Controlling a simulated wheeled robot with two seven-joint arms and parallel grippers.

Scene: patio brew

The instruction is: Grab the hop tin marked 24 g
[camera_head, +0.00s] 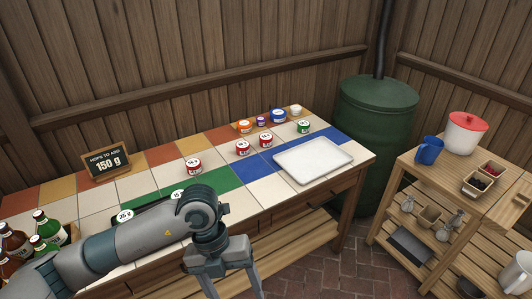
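Three red tins with white lids (194,166) (243,148) (266,140) stand apart on the tiled table, and a green tin (304,127) stands farther right. Their lid marks are too small to read surely. Two more white lids show behind my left arm: one (125,216) seems to read 25 g, though the last digit is unclear, and the other (177,195) seems to start with 15. I cannot tell which tin is marked 24 g. My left gripper (230,287) points down at the table's front edge, fingers apart, tips cut off. My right gripper is out of view.
A white tray (313,160) lies at the table's right. Several small coloured tins (278,116) line the back. A sign (107,162) reads "HOPS TO ADD 150 g". Bottles (47,225) stand front left. A green barrel (375,130) and a wooden shelf cart (408,174) are at right.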

